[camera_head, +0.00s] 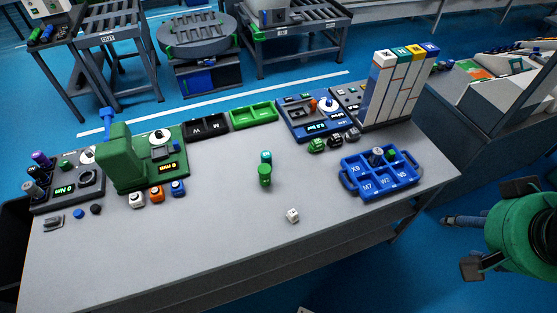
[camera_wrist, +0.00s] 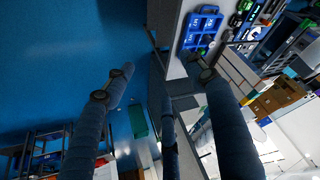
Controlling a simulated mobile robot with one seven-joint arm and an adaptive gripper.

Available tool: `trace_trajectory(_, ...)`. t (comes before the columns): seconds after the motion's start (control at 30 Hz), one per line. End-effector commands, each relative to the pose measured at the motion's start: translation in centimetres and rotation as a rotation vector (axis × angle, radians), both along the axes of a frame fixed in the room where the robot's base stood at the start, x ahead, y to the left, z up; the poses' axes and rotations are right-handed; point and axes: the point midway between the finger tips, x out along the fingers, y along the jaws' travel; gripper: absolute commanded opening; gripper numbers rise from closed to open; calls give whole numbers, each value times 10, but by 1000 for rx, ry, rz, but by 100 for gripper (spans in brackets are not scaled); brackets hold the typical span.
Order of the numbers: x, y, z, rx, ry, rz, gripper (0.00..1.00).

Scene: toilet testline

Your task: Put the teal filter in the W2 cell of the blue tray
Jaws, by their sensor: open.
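The teal filter (camera_head: 266,156) is a small upright piece near the middle of the grey bench in the head view, directly behind a green cylinder (camera_head: 265,176). I cannot tell whether the two touch. The blue tray (camera_head: 346,176) lies on the bench to the right; it also shows in the wrist view (camera_wrist: 199,30). Its W2 cell (camera_head: 385,181) is in the front row between M7 and N5 and looks empty. A dark round piece and a green piece sit in the back cells. My gripper (camera_head: 480,230) is open and empty, off the bench's right side; its spread fingers show in the wrist view (camera_wrist: 163,70).
A small white cube (camera_head: 292,215) lies on the front of the bench. Black bins, a green bin (camera_head: 253,115) and test devices line the back. A tall white rack (camera_head: 395,90) stands behind the tray. The bench's front middle is mostly clear.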

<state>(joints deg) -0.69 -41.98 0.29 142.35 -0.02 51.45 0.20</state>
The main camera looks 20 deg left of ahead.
Motion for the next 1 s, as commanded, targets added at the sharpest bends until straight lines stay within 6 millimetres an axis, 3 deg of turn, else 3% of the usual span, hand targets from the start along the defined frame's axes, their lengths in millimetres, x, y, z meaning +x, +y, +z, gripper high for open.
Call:
trace_trajectory(0.17,24,13,8,2,22,30,56)
trace_trajectory(0.47,91,57,22,4,73,110,56)
trace_trajectory(0.77,160,120,19,1,126,193,56)
trace_trajectory(1.0,207,182,1,-9,170,261,56)
